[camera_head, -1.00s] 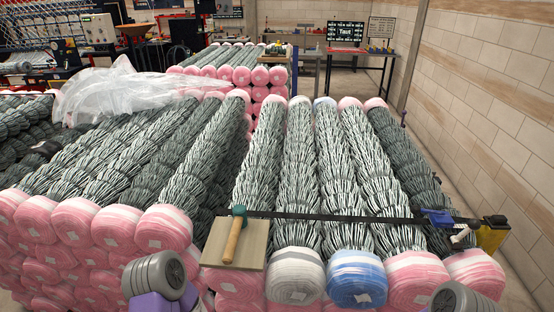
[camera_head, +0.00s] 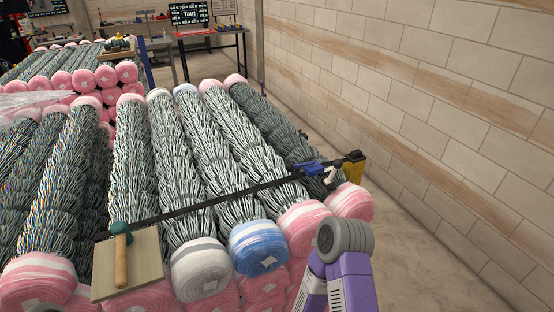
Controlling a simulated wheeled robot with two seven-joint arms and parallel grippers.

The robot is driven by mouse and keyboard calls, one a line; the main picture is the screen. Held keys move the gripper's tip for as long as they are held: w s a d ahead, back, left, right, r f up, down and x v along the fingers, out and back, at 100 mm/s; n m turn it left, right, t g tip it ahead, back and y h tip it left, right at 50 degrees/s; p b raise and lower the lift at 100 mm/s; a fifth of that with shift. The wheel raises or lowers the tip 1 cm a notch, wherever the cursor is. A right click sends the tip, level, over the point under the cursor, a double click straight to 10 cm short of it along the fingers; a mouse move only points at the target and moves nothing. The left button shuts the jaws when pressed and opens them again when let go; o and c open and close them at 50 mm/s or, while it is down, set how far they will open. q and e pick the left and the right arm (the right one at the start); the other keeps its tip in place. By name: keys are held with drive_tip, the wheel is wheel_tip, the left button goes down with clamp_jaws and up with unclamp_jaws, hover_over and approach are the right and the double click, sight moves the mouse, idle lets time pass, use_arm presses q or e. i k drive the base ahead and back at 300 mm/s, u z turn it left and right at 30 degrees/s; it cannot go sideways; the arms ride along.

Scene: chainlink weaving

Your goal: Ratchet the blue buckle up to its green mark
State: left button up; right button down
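The blue buckle (camera_head: 307,168) sits on a black strap (camera_head: 215,201) that runs across the tops of several wire mesh rolls. The buckle is near the strap's right end, with a white piece (camera_head: 331,176) beside it and a yellow block (camera_head: 354,167) just beyond. I cannot make out a green mark. My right arm shows in purple and grey at the lower right, below the buckle and apart from it; its gripper fingers are not visible. My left gripper is out of the picture.
A wooden board (camera_head: 143,270) with a mallet (camera_head: 121,262) on it lies at the strap's left end. Mesh rolls with pink, white and blue wrapped ends fill the left and middle. A block wall (camera_head: 450,110) stands at the right, with bare floor (camera_head: 420,240) before it.

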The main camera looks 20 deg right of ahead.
sight(289, 167)
drive_tip(key=k, duration=0.5)
drive_tip(key=z, duration=1.5)
drive_tip(key=i, duration=1.15)
drive_tip(key=u, duration=2.1)
